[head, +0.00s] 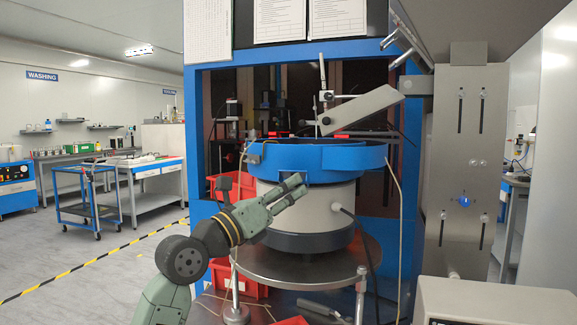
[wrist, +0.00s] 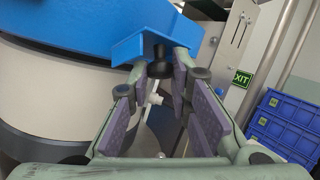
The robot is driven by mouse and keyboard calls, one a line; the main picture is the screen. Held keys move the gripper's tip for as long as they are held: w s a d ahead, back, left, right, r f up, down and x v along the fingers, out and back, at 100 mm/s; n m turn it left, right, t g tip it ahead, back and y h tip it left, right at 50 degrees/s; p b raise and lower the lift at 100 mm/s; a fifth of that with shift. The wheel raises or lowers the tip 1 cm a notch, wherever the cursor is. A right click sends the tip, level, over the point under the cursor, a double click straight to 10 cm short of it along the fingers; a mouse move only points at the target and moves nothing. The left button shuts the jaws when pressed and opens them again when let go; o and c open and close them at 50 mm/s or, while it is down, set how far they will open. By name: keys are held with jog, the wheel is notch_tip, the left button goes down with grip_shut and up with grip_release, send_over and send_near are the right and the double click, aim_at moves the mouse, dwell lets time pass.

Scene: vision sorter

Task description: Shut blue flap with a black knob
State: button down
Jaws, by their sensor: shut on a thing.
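The blue flap (wrist: 150,37) shows at the top middle of the wrist view, at the edge of the blue bowl. Its black knob (wrist: 158,62) sticks out below it, between the fingertips of my gripper (wrist: 164,72). The gripper is shut on the knob. In the head view my gripper (head: 298,186) is just below the blue rim of the round bowl feeder (head: 318,158), in front of its pale drum. I cannot make out the knob in the head view. The flap's exact angle is hard to tell.
A round metal plate (head: 300,268) carries the feeder. A slanted grey chute (head: 362,110) hangs above the bowl. Red bins (head: 228,190) stand behind my arm. A grey panel (head: 460,170) rises at right. Blue crates (wrist: 285,130) are stacked right in the wrist view.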

aim_at(289, 172)
notch_tip(289, 172, up, 3)
jog(key=n+g+y+p, duration=0.1)
jog(key=n+y+p, duration=0.1)
jog(key=p, duration=0.3)
jog(key=shift+a+n+g+y, duration=0.15)
jog(key=shift+n+g+y, duration=0.15)
jog(key=g+y+p, duration=0.1)
jog(key=r+n+p, duration=0.1)
jog(key=p, duration=0.1)
jog(key=shift+w+r+n+g+y+p, duration=0.15)
jog(key=shift+n+g+y+p, duration=0.15)
jog(key=shift+g+y, duration=0.1)
jog(key=shift+w+r+n+g+y+p, duration=0.35)
jog(key=shift+r+n+g+y+p, duration=0.2)
jog(key=shift+g+p, duration=0.55)
jog(key=shift+w+d+r+n+g+y+p, duration=0.2)
jog(key=shift+w+n+g+y+p, duration=0.1)
jog(key=shift+n+g+y+p, duration=0.25)
jog(key=shift+w+d+r+n+g+y+p, duration=0.1)
jog(key=shift+w+r+n+g+p, duration=0.2)
jog(key=shift+g, duration=0.45)
jog(key=c, duration=1.5)
grip_release()
jog(key=shift+w+f, duration=0.1)
jog(key=shift+f, duration=0.05)
jog(key=shift+o, duration=0.2)
